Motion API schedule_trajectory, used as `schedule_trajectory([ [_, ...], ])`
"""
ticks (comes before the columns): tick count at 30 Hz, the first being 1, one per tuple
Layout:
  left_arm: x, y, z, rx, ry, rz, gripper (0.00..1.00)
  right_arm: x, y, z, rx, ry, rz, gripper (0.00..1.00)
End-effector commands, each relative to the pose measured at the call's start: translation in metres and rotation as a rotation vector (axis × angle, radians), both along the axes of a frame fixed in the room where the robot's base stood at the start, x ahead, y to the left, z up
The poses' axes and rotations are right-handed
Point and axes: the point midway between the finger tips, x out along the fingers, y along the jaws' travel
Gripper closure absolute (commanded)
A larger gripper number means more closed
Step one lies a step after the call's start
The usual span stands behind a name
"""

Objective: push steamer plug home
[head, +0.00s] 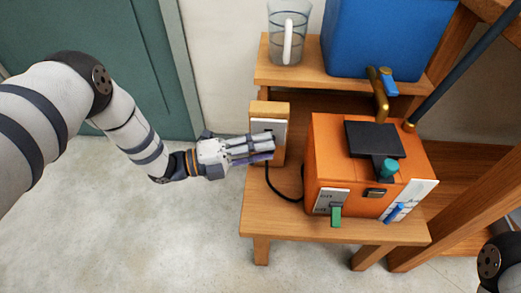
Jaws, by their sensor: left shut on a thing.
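The steamer is an orange box (333,160) with a black top plate, standing on a low wooden bench. A black cable (281,192) loops from its left side up to my left gripper (270,148). My left gripper reaches in from the left and is shut on the plug, which its fingers mostly hide. The fingertips are in front of the wooden socket block (270,108) with a pale face plate. How far the plug sits in the socket cannot be seen. My right gripper is out of view.
A glass jug (288,35) and a blue tank (380,38) stand on the shelf behind. A brass tap (379,95) and a dark slanted pole (460,70) are near the steamer's back. The floor at left is clear.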

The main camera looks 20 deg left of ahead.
Motion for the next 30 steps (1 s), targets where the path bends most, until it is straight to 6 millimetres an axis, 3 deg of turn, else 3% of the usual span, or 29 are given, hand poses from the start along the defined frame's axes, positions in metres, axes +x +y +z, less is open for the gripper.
schedule_trajectory([
  [30,0.015,0.004,0.000,0.001,-0.001,0.000,0.92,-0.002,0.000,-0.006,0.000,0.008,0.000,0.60],
])
